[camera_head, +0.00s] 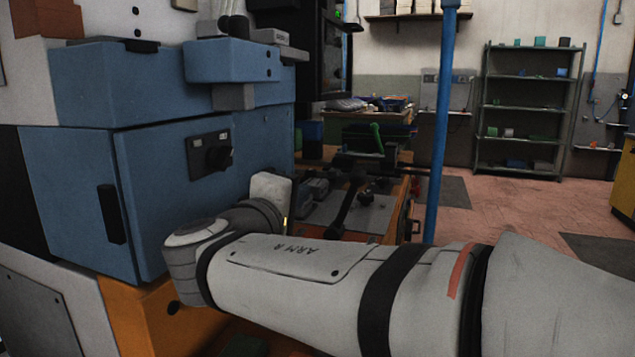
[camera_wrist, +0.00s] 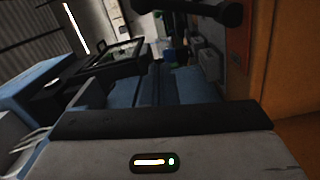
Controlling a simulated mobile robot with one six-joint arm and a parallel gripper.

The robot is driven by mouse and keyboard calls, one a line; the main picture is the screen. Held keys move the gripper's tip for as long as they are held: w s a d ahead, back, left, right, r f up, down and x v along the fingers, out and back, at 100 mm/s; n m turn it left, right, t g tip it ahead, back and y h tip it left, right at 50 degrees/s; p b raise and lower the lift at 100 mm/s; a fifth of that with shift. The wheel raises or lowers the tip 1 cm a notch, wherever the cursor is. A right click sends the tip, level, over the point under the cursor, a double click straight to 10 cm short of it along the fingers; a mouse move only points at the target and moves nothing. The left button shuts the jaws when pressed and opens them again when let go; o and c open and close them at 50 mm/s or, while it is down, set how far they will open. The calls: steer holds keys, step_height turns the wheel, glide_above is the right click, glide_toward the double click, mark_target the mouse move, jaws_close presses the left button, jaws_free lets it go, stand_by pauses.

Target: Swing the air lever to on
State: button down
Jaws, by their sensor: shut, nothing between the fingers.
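A black lever-like bar (camera_head: 347,205) slants down and left over the grey bench top, just right of my wrist in the head view. I cannot tell for sure that it is the air lever, and no on mark can be read. A dark rounded handle end (camera_wrist: 225,12) shows at the top of the wrist view. My gripper (camera_head: 272,188) is in front of the blue cabinet, left of the black bar and apart from it in the picture. Its body fills the bottom of the wrist view (camera_wrist: 160,145). It is shut and empty; its fingertips are not clearly seen.
The blue cabinet (camera_head: 75,190) with a black rotary knob (camera_head: 218,152) stands close on the left. A blue upright pole (camera_head: 440,130) rises at the right of the bench. A green shelf rack (camera_head: 525,110) stands against the back wall. The pink floor (camera_head: 460,212) is open beyond the pole.

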steer(key=shift+p+v, duration=0.3)
steer(key=shift+v, duration=1.5)
steer(key=s+d+m+g+p, duration=0.2)
steer(key=d+g+p, duration=0.3)
steer(key=d+p, duration=0.35)
steer(key=s+d+m+g+p, duration=0.25)
steer(key=d+g+p, duration=0.25)
steer(key=d+p, duration=0.35)
steer(key=s+d+r+m+g+y+p, duration=0.2)
steer(key=s+r+m+g+y+p, duration=0.2)
steer(key=p, duration=1.2)
steer(key=s+m+y, duration=0.3)
steer(key=s, duration=0.1)
steer(key=shift+s+r, duration=0.2)
steer(key=shift+s, duration=0.2)
